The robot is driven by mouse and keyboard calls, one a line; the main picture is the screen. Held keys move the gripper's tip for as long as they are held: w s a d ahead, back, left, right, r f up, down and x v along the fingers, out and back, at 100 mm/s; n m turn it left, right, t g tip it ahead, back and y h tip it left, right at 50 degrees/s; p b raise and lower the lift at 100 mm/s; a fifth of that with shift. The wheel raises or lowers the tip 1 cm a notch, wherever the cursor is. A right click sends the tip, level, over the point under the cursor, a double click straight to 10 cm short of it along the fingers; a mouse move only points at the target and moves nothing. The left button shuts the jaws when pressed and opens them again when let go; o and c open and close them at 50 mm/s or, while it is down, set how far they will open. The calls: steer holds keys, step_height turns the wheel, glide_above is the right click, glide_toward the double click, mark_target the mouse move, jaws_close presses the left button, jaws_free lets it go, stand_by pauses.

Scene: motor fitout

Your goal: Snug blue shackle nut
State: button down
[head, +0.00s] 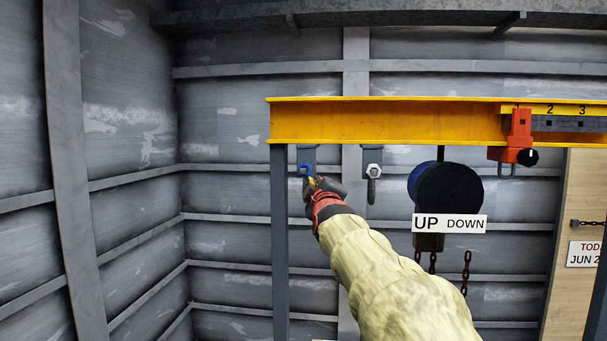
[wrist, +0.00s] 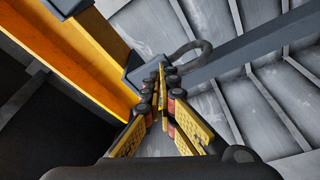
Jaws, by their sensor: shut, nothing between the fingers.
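The blue shackle nut (head: 305,169) shows in the head view on a grey hanger plate under the left end of the yellow beam. My gripper (head: 312,183) is just below and right of the nut, with its yellow fingertips close to it. I cannot tell whether they touch. In the wrist view my gripper (wrist: 161,70) has its fingers together with nothing seen between them. A dark shackle bow (wrist: 192,48) curves just beyond the fingertips. The blue nut is not visible in the wrist view.
The yellow beam (head: 390,122) runs overhead on a grey post (head: 279,240). A second shackle with a pale nut (head: 373,169) hangs to the right. Farther right are a hoist with an UP DOWN sign (head: 450,224) and a red trolley (head: 518,135). Left of the post is open.

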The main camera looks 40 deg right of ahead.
steer(key=shift+s+a+p, duration=0.7)
steer(key=shift+s+a, duration=0.35)
steer(key=shift+a, duration=0.2)
steer(key=shift+f, duration=0.1)
